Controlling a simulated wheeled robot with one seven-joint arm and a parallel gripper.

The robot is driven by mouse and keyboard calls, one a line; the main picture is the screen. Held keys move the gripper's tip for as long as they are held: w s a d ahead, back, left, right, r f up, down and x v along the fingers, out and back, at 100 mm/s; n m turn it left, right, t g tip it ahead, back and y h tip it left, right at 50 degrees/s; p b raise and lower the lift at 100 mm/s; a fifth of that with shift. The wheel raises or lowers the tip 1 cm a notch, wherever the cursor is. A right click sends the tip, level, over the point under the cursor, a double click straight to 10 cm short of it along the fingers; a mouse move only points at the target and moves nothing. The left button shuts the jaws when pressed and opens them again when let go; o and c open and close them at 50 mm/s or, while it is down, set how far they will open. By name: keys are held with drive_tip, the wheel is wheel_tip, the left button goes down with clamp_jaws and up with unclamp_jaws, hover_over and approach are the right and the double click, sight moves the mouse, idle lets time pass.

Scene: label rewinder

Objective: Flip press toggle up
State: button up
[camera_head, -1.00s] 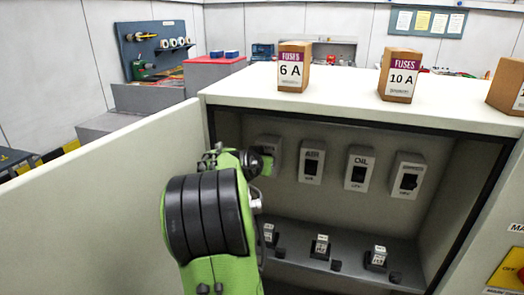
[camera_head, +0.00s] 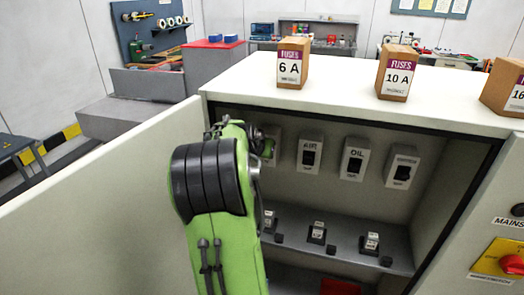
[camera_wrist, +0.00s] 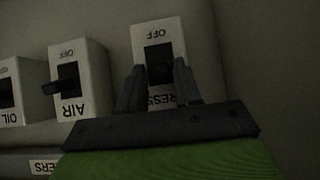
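The press toggle box (camera_wrist: 158,40) is a pale box with a dark switch slot, upside down in the wrist view. Its label partly shows as "RESS", with "OFF" at the other end. My gripper (camera_wrist: 157,82) is open, its two dark fingers apart at either side of the slot's label end. No gap or contact with the lever can be made out, and the lever's position is unclear in the dark slot. In the head view my gripper (camera_head: 268,148) is inside the cabinet at its left, mostly covering the press box (camera_head: 277,150).
The AIR toggle box (camera_wrist: 80,75) is beside the press box; the OIL box (camera_head: 354,158) and another toggle box (camera_head: 402,167) stand further right. Several small labelled blocks sit on the shelf (camera_head: 340,245) below. The open cabinet door (camera_head: 110,200) is left of my arm.

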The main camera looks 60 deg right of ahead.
drive_tip(key=shift+o, duration=1.2)
drive_tip(key=v, duration=1.5)
drive_tip(key=shift+a+r, duration=0.2)
drive_tip(key=shift+a, duration=0.1)
